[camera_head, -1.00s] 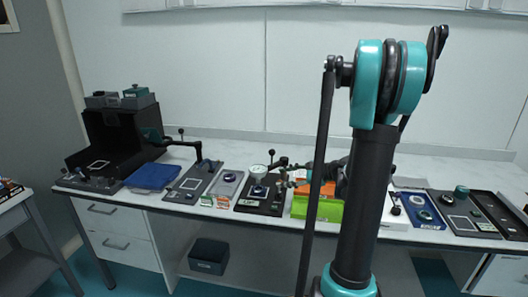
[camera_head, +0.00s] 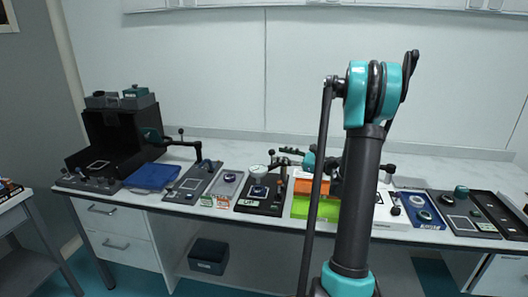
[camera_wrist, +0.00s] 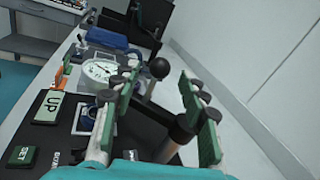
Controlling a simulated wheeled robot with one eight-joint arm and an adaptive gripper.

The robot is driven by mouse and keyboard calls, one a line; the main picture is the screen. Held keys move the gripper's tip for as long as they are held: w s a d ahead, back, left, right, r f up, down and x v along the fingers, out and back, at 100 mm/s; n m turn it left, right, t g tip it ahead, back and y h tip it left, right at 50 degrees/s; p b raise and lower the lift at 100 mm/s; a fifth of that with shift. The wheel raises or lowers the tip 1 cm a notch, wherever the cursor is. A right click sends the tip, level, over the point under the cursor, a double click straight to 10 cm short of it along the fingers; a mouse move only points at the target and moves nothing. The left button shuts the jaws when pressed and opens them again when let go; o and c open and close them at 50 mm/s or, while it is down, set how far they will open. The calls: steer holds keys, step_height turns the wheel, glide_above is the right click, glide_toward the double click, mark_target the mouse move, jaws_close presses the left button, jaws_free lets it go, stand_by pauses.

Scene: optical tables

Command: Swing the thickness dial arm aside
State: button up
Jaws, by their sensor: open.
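The thickness gauge has a round white dial (camera_head: 258,171) standing on a black base plate (camera_head: 243,208) near the middle of the bench. In the wrist view the dial (camera_wrist: 100,70) is left of my gripper, partly covered by the left finger. A black ball knob (camera_wrist: 158,68) on a dark arm shows between my fingers, with a dark post (camera_wrist: 180,129) nearer the palm. My gripper (camera_wrist: 161,72) is open, its green-padded fingers on either side of the knob in the picture; contact cannot be told. In the head view my gripper (camera_head: 285,157) is small, just right of the dial.
The wall is behind.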

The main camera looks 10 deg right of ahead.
steer(key=x, duration=0.8)
steer(key=shift+a, duration=0.2)
steer(key=shift+w, duration=0.1)
steer(key=shift+c, duration=0.4)
jaws_close()
